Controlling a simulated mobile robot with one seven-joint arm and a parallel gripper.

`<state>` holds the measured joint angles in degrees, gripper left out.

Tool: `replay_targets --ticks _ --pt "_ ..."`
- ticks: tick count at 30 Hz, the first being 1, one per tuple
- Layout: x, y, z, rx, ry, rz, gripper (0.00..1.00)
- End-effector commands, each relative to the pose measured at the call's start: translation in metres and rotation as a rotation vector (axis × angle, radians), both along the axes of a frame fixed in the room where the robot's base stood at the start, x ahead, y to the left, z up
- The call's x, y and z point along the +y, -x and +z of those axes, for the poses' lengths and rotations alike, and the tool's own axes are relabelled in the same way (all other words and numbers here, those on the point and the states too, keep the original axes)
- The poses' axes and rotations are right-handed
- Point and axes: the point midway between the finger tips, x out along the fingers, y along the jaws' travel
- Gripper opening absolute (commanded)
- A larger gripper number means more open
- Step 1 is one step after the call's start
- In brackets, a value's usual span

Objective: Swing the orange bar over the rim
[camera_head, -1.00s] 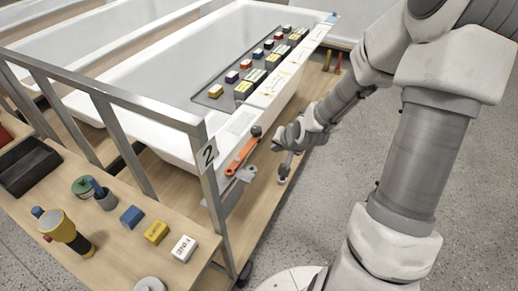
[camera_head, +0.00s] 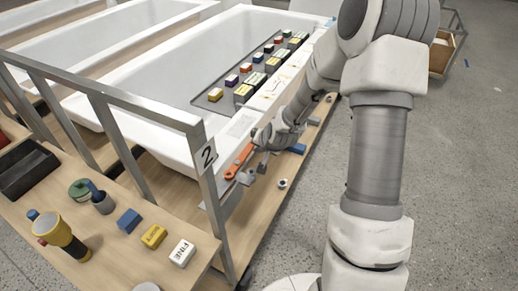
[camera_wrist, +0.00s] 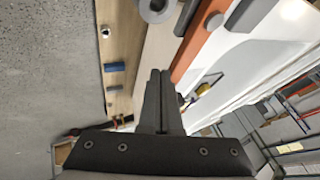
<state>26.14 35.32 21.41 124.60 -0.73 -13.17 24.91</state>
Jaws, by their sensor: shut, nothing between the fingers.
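The orange bar (camera_head: 238,161) lies along the outer side of the white bathtub (camera_head: 178,140), just right of the post marked 2. In the wrist view the orange bar (camera_wrist: 203,35) runs diagonally to the right of my fingers, beside the white tub wall (camera_wrist: 235,60). My gripper (camera_wrist: 160,75) is shut and empty, its two dark fingers side by side. They appear apart from the bar, with a narrow gap of pale surface between. In the head view my wrist covers the bar's upper end, and the fingertips are hard to make out.
A metal rail with a number 2 plate (camera_head: 206,155) stands left of the bar. A blue block (camera_head: 298,148) lies on the wooden ledge below. Open floor (camera_head: 455,200) is at the right.

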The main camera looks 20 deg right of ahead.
Motion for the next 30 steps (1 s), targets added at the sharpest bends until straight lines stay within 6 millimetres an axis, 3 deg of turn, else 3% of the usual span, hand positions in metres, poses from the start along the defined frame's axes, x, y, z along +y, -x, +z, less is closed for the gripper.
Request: replay_targets --ticks 20,30 --pt "0.002 -0.007 0.001 0.000 -0.001 0.092 0.00" --pt "0.009 -0.021 0.003 0.000 -0.006 0.285 0.00"
